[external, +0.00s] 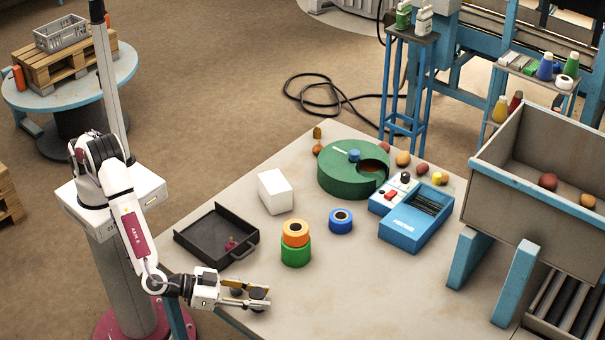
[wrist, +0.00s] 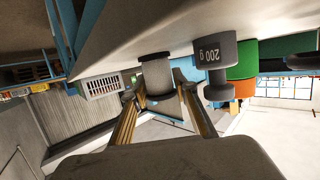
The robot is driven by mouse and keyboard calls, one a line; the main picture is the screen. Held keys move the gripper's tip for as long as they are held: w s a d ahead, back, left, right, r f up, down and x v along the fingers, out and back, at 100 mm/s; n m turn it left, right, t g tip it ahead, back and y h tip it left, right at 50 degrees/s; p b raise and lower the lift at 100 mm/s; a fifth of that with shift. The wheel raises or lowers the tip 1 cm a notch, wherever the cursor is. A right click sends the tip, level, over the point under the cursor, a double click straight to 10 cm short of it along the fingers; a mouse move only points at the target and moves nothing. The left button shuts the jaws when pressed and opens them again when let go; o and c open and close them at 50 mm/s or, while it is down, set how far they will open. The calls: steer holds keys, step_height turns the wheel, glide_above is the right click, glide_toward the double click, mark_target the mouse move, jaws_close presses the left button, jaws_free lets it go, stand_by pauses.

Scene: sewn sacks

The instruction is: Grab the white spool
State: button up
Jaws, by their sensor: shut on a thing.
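A small spool (wrist: 157,77) with a pale grey body and darker flanges sits between my two fingers in the wrist view, which shows the scene upside down. My gripper (wrist: 160,98) is shut on it, one finger on each side. In the external view my gripper (external: 256,294) is low at the table's near left edge, with the spool's dark top (external: 258,292) showing between the fingertips. I cannot tell whether the spool still touches the table.
A grey 200 g weight (wrist: 215,68) stands close beside the spool. Orange (external: 295,233) and green (external: 296,251) rolls are stacked nearby. A black tray (external: 204,243), white block (external: 275,191) and blue roll (external: 341,221) stand farther back. The table's front right is clear.

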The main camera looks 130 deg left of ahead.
mark_target(257, 293)
steer(key=shift+r, duration=0.1)
steer(key=shift+r, duration=4.95)
